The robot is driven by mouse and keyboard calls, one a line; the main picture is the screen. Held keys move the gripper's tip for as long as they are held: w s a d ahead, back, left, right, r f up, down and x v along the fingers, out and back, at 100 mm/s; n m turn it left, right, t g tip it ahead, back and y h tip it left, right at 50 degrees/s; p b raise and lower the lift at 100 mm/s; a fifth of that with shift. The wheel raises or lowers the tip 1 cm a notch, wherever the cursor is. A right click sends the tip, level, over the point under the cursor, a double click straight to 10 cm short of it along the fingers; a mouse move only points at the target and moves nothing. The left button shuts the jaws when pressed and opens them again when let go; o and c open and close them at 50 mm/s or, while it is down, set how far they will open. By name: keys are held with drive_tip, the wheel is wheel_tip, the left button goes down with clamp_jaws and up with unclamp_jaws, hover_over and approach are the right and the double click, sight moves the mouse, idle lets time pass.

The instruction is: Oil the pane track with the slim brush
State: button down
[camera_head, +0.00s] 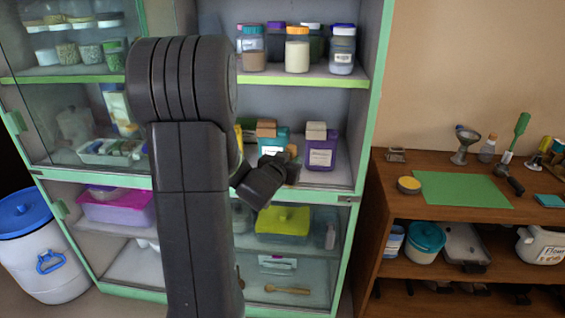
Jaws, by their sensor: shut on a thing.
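The cabinet's pane track (325,197) is a pale green rail across its front, below the middle shelf. A sliding glass pane (60,112) covers the left side of the upper cabinet. My gripper (288,172) is at the front of the middle shelf, a little above the rail. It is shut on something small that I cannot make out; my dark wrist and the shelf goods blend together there. I cannot clearly identify the slim brush. My arm hides the middle of the cabinet and part of the track.
Jars (297,52) fill the upper shelf. A side table (392,172) holds a green mat (460,190), a funnel (465,143) and a green-handled tool (519,132). A white barrel (35,258) stands left.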

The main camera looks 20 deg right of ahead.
drive_tip(key=shift+s+d+b, duration=0.4)
drive_tip(key=shift+s+d, duration=0.2)
drive_tip(key=shift+d, duration=0.4)
drive_tip(key=s+d+b, duration=0.1)
drive_tip(key=d, duration=0.1)
drive_tip(key=s+d+b, duration=0.1)
drive_tip(key=b, duration=0.1)
drive_tip(key=shift+s+d, duration=0.2)
drive_tip(key=shift+d, duration=0.15)
wheel_tip(320, 180, up, 7)
drive_tip(key=p, duration=0.6)
idle(0.3)
